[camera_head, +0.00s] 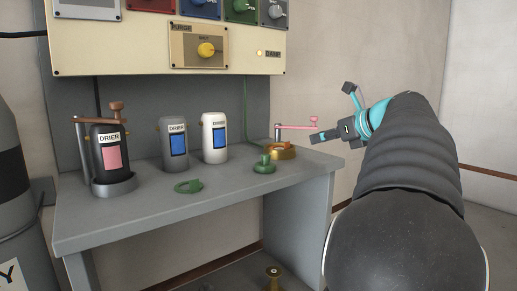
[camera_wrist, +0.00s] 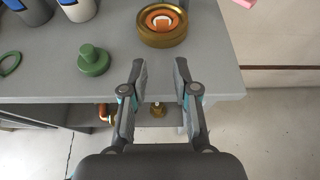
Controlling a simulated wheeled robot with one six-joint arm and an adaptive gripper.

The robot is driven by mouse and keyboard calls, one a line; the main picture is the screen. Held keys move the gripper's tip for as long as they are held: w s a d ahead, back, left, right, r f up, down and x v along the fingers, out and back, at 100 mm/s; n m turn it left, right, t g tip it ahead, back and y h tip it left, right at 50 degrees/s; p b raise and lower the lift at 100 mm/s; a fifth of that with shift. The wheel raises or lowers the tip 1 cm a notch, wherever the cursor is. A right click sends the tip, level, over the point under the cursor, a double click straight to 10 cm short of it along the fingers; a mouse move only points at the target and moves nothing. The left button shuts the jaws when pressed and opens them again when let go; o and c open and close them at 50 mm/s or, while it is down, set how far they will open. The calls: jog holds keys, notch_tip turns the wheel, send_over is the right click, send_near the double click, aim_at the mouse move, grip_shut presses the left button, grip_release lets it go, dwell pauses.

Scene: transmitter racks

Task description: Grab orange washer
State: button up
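The orange washer (camera_wrist: 163,20) appears as an orange ring in the top of a round brass holder (camera_wrist: 162,40) on the grey bench. In the head view, the orange washer (camera_head: 279,146) and brass holder (camera_head: 283,155) are at the bench's right end, below a pink lever (camera_head: 296,126). My gripper (camera_wrist: 159,64) is open and empty, its fingers spread apart, short of the holder in the wrist view. In the head view my gripper (camera_head: 332,112) is in the air to the right of the holder and is touching nothing.
A green knobbed cap (camera_wrist: 93,59) stands left of the holder. A green ring (camera_head: 188,186), grey canister (camera_head: 174,143), white canister (camera_head: 214,138) and black drier (camera_head: 111,153) are further left. A control panel (camera_head: 120,43) overhangs the back. Open floor (camera_wrist: 265,130) lies beyond the bench's right edge.

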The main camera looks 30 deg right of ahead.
send_near(288, 144)
jog(key=x, duration=0.3)
jog(key=shift+w+a+f+b, duration=0.2)
jog(key=shift+f+b, duration=0.15)
jog(key=shift+f, duration=0.15)
jog(key=shift+r+x, duration=0.2)
jog(key=shift+x, duration=1.15)
jog(key=shift+r+x, duration=0.15)
jog(key=shift+x, duration=1.25)
jog(key=shift+w+d, duration=0.1)
jog(key=c, duration=0.5)
